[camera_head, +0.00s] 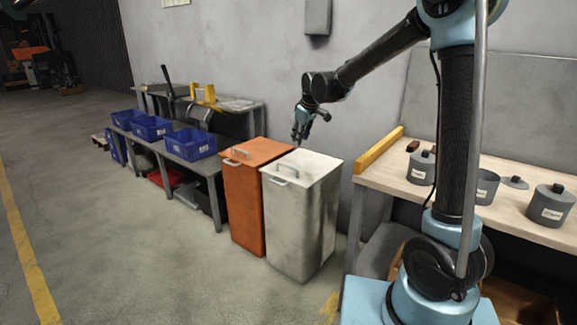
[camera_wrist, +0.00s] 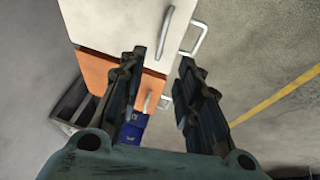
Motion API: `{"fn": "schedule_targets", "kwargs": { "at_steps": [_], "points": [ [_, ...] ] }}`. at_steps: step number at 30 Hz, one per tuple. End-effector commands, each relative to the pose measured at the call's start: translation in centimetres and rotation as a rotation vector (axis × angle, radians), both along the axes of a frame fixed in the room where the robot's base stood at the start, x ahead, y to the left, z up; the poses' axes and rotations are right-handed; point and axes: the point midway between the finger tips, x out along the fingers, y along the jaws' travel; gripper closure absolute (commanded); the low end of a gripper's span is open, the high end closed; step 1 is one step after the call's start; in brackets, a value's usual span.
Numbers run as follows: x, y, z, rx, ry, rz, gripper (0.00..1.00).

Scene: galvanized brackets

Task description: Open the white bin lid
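The white bin (camera_head: 301,215) stands beside the orange bin, with its lid (camera_head: 306,167) lying flat and closed. A metal handle (camera_head: 286,169) rises on the lid, and a second handle sits at its front edge. In the wrist view the white lid (camera_wrist: 120,22) is at the top, with one handle (camera_wrist: 166,32) on it and another (camera_wrist: 195,38) at its edge. My gripper (camera_head: 297,138) hangs above the back of the white bin, apart from the lid. In the wrist view its two fingers (camera_wrist: 160,68) are spread with nothing between them.
The orange bin (camera_head: 243,205) stands directly left of the white one. A workbench (camera_head: 480,194) with grey canisters is on the right. A low table with blue crates (camera_head: 190,144) is on the left. The wall is close behind; the floor in front is clear.

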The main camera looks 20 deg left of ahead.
Motion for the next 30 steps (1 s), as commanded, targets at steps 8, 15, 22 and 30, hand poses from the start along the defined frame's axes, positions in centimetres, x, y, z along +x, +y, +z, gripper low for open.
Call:
{"fn": "schedule_targets", "kwargs": {
  "at_steps": [8,15,22,30],
  "points": [
    [0.5,1.8,-1.3,0.000,-0.007,0.024,0.69],
    [1.5,2.7,-4.2,0.000,-0.007,0.024,0.69],
    [2.6,3.7,-7.3,0.000,-0.007,0.023,0.69],
    [3.8,4.8,-10.9,0.000,-0.007,0.023,0.69]
  ]
}}
